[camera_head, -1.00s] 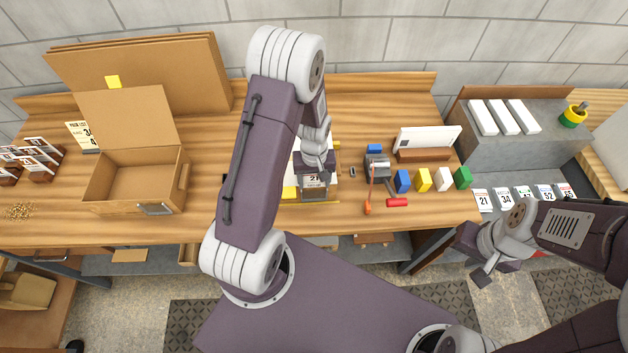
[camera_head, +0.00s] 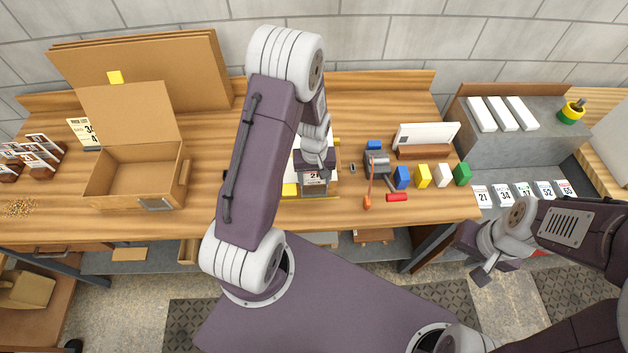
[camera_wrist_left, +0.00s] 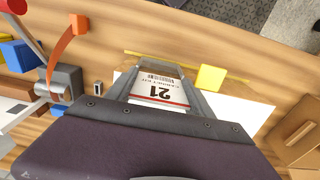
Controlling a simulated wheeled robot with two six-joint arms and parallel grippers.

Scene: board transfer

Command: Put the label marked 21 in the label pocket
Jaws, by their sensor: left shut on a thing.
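In the head view, my left gripper (camera_head: 315,184) and the label are partly hidden by my wrist. A small metal frame, which looks like the label pocket (camera_head: 156,203), is on the front of the open cardboard box (camera_head: 108,189), well to the left of the gripper. My right gripper (camera_head: 490,266) hangs before the right shelf, away from the labels; its opening is unclear.
Beside the left gripper lie a yellow block (camera_head: 290,190) and white sheet. Coloured blocks (camera_head: 423,176), a grey tool (camera_head: 377,164) and a red cylinder (camera_head: 397,197) lie to the right. Several numbered cards (camera_head: 504,196) lie on the right shelf. Bare wood separates box and gripper.

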